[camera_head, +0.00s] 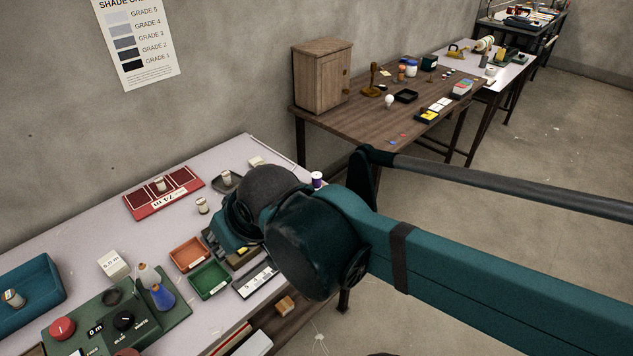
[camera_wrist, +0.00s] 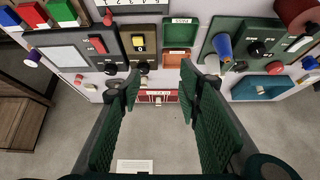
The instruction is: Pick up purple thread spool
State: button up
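The purple thread spool (camera_head: 317,179) stands on the light worktable near its right end in the head view, just past my arm's rounded joint. In the wrist view a small purple and white spool (camera_wrist: 61,56) shows at the left, outside the space between the fingers. My gripper (camera_wrist: 160,92) is open, with its two green ribbed pads apart and nothing between them. In the head view my arm mostly hides the gripper, which is over the table to the left of the spool.
The worktable (camera_head: 75,224) also bears a red tray (camera_head: 135,205), pale spools (camera_head: 202,205), orange (camera_head: 188,254) and green (camera_head: 208,281) bins, and a green panel with knobs and cones (camera_head: 157,295). A wooden table (camera_head: 340,122) with a cabinet (camera_head: 322,76) stands behind.

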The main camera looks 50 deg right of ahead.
jog(key=w+d+r+m+g+p, duration=0.2)
jog(key=w+d+r+m+p, duration=0.1)
jog(key=w+d+m, duration=0.5)
jog(key=m+g+p, duration=0.5)
jog(key=m+p, duration=0.3)
jog(key=m, duration=1)
send_over(317, 175)
jog(key=f, duration=1.5)
jog(key=shift+w+a, duration=0.15)
jog(key=shift+a, duration=0.1)
jog(key=shift+d+f+m, duration=0.3)
jog(key=shift+f, duration=1.3)
